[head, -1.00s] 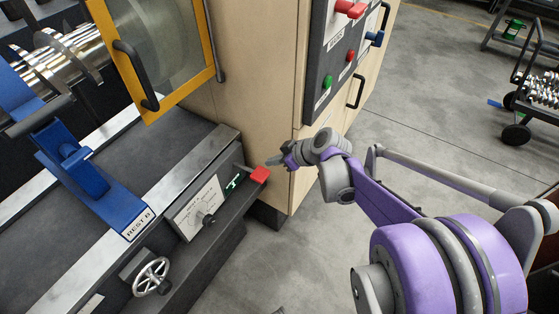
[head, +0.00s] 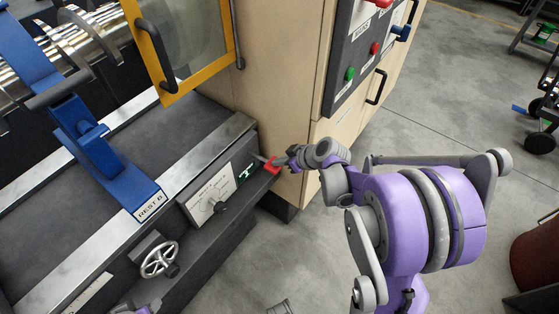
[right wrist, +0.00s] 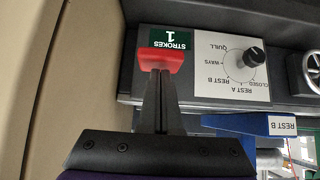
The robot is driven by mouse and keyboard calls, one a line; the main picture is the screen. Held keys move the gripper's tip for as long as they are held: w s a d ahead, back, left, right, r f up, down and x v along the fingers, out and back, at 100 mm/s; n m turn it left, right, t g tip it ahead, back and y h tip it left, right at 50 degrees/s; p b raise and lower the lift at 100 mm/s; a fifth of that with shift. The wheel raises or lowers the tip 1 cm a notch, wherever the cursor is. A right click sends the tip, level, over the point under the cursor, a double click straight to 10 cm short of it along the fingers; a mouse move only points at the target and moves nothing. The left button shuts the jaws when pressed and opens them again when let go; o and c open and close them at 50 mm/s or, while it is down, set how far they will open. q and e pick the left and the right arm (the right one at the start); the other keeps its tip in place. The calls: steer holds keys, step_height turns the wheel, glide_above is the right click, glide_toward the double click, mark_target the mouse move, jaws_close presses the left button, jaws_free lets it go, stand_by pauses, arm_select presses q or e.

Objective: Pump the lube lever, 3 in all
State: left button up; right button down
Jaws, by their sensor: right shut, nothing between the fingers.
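The lube lever's red handle (head: 271,168) sticks out at the right end of the grey machine panel. It also shows in the right wrist view (right wrist: 160,60), just below a green counter (right wrist: 171,40) reading STROKES 1. My right gripper (head: 274,161) is shut and empty, its fingertips at the red handle. In the right wrist view the closed fingers (right wrist: 159,82) overlap the handle's lower edge; I cannot tell if they touch it. The counter's digit is too small to read in the head view.
A white dial plate with a black knob (right wrist: 250,56) is beside the counter, near a handwheel (head: 159,259). A blue rest marked REST B (head: 120,180) stands on the bed. The beige cabinet (head: 280,70) rises close behind the lever. Open floor lies to the right.

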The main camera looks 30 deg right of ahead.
arm_select(q)
step_height(320, 180, down, 7)
steer(key=b, duration=0.6)
steer(key=shift+s+r, duration=0.15)
steer(key=shift+s, duration=0.15)
arm_select(e)
step_height(320, 180, down, 6)
steer(key=s+t, duration=0.1)
steer(key=t, duration=0.1)
steer(key=shift+s+d+y, duration=0.15)
steer(key=shift+y, duration=0.25)
